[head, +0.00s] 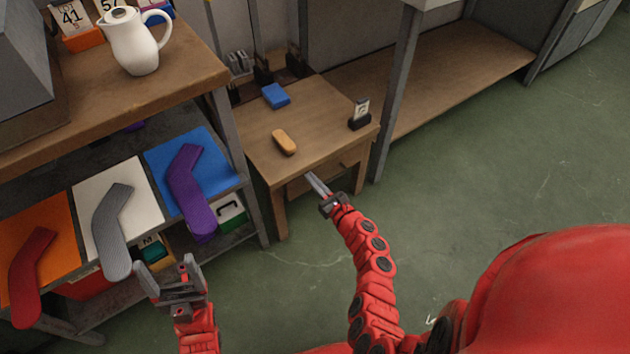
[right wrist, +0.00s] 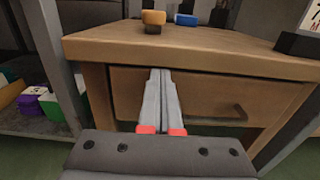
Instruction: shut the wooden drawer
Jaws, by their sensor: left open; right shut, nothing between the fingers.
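The wooden drawer (head: 335,170) is under the top of a small wooden table (head: 255,140). In the right wrist view its front (right wrist: 205,90) fills most of the space under the tabletop, with a dark handle (right wrist: 238,113) low on it. I cannot tell for sure whether it stands out a little or is flush. My right gripper (head: 311,176) is shut and empty, its fingertips (right wrist: 160,70) in front of the drawer front, left of the handle. Whether they touch it is unclear. My left gripper (head: 164,264) is open and empty, by the sock shelf, away from the drawer.
An orange-brown object (head: 284,142), a blue block (head: 276,96) and a dark card holder (head: 360,115) sit on the table. At left, a shelf holds red, grey and purple socks (head: 186,190) on coloured boards. A white jug (head: 137,42) stands above. Green floor (head: 470,180) is clear at right.

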